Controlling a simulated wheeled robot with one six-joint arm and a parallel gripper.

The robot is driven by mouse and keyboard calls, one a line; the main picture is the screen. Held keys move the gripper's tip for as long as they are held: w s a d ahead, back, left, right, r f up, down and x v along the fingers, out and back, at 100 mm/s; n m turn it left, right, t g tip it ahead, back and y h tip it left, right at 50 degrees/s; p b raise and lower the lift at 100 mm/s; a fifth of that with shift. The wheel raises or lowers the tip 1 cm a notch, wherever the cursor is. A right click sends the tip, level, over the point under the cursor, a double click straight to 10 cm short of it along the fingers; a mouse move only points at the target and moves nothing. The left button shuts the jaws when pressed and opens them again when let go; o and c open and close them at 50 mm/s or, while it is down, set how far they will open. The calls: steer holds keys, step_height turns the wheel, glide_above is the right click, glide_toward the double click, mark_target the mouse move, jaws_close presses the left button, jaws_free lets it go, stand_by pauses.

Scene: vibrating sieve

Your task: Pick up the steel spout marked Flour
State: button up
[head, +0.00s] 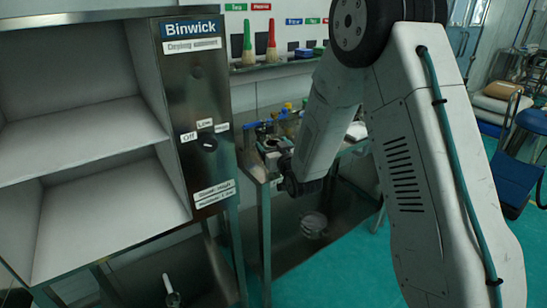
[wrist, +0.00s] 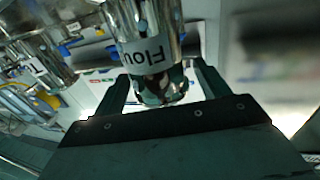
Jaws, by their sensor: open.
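The steel spout marked Flour (wrist: 148,24) is a shiny cylinder with a white label in the wrist view, where the letters "Flou" show. It reaches from the top edge down between the two fingers of my gripper (wrist: 160,72). The fingers are apart, one on each side of the spout, with a gap visible at least on the left. Its upper end is cut off by the frame. In the head view my arm hides most of my gripper, and I cannot pick out the spout there.
A steel bench (head: 262,168) with small items stands behind my arm. A Binwick cabinet (head: 190,90) with a knob and open compartments fills the left. Green and red brushes (head: 271,50) stand on a wall shelf. A blue chair (head: 515,180) is at the right. Other steel parts (wrist: 40,60) show left in the wrist view.

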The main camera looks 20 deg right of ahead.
steer(key=shift+w+a, duration=0.1)
steer(key=shift+w, duration=0.95)
steer(key=c, duration=1.2)
steer(key=shift+r, duration=0.1)
steer(key=shift+c, duration=0.2)
